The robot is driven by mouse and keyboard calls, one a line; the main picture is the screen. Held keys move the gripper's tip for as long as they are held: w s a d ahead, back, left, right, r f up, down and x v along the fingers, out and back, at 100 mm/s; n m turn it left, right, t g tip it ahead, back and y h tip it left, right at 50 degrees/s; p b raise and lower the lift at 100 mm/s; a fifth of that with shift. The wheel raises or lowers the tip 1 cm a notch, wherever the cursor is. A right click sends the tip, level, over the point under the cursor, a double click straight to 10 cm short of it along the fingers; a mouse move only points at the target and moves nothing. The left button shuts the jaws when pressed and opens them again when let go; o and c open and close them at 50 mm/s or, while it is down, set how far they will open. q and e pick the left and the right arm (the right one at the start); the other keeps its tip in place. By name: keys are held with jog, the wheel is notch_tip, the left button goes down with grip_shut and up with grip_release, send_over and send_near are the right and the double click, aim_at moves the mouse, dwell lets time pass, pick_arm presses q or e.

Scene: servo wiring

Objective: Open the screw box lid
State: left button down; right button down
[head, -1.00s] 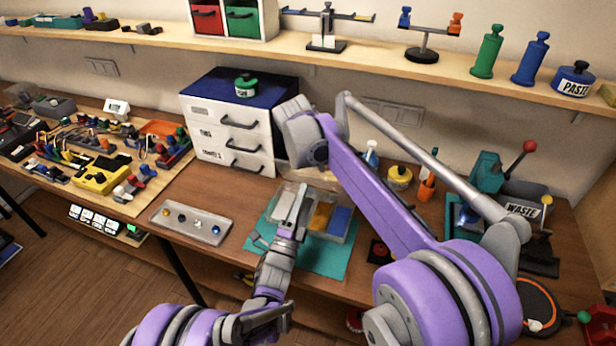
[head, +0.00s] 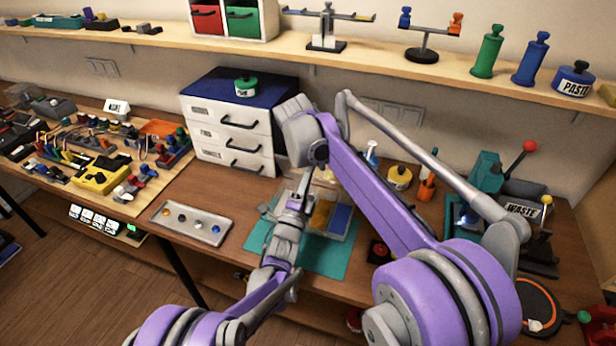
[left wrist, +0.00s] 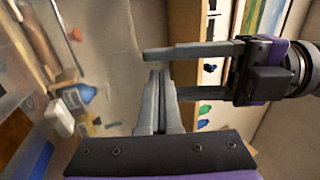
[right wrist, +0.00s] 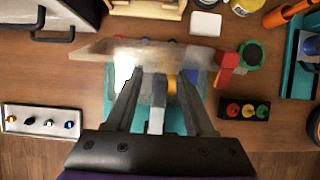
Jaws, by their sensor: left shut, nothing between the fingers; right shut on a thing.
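The screw box (head: 340,236) is clear-walled, with yellow and blue compartments, and stands on a teal mat (head: 258,240). In the right wrist view a clear, hazy panel, the lid (right wrist: 110,48), stretches across the fingertips of my right gripper (right wrist: 160,74), over the box. My right gripper is shut on it; in the head view my own arm mostly hides that grip. My left gripper (left wrist: 155,74) is shut and empty, close to the right gripper and, in the head view, over the left part of the box. Whether it touches the lid I cannot tell.
A tray with several small knobs (head: 190,222) lies left of the mat. White drawers (head: 232,140) stand behind. A small block with coloured buttons (right wrist: 246,109) is right of the mat. Bottles and a waste bin (head: 523,210) stand further right.

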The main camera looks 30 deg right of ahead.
jog(key=shift+c, duration=1.2)
grip_release()
jog(key=shift+s+a+f, duration=0.1)
jog(key=shift+s+a, duration=0.05)
